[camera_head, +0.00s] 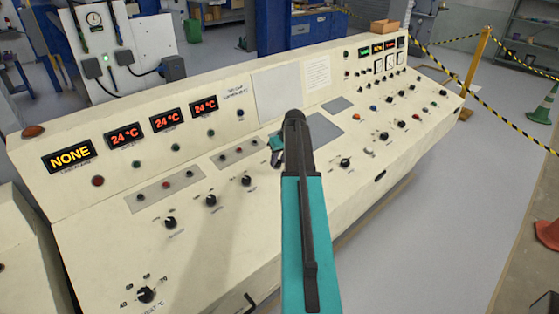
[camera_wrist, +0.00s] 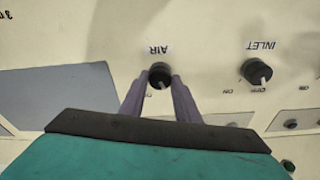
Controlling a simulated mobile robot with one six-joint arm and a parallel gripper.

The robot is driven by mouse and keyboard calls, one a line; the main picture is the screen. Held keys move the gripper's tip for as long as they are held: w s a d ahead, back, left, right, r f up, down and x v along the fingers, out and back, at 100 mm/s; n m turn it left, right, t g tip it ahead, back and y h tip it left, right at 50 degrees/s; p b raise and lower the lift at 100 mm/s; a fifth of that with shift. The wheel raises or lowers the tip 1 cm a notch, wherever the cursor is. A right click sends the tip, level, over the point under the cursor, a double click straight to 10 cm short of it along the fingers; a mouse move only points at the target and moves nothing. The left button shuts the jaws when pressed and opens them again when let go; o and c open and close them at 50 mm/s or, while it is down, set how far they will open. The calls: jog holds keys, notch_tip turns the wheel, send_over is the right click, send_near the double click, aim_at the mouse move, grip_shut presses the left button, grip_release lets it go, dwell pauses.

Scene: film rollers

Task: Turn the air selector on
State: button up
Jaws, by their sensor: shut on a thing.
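The air selector (camera_wrist: 159,72) is a small round black knob on the cream panel, under an upside-down AIR label (camera_wrist: 158,49) in the wrist view. My gripper (camera_wrist: 158,83) has a finger on each side of this knob and is shut on it. A pale pointer mark shows on the knob's near side; its exact setting is hard to read, as the fingers partly cover the lettering. In the head view my gripper (camera_head: 277,148) is at the panel's middle, and my arm hides most of the area around the knob.
The INLET knob (camera_wrist: 257,71) is close beside the air selector in the wrist view. Other black knobs (camera_head: 211,200) line the sloping console, with small indicator lamps (camera_head: 166,198) behind them. Lit displays (camera_head: 69,157) stand on the upright panel. A grey plate (camera_wrist: 55,95) is flush with the surface.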

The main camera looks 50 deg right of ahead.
jog(key=m+b, duration=0.1)
jog(key=m, duration=0.1)
jog(key=m+b, duration=0.1)
jog(key=m, duration=0.2)
jog(key=shift+m+g+h, duration=0.3)
jog(key=shift+h, duration=0.1)
jog(key=m, duration=0.5)
jog(key=shift+w+a+m+g+b, duration=0.1)
jog(key=shift+m+g+b, duration=0.2)
jog(key=shift+g+b, duration=0.1)
jog(key=o, duration=1)
jog(key=shift+o, duration=0.2)
jog(key=shift+r, duration=0.2)
jog(key=b+v, duration=0.3)
jog(key=v, duration=1)
jog(key=shift+a+r, duration=0.2)
jog(key=shift+a, duration=0.15)
jog(key=shift+r, duration=0.1)
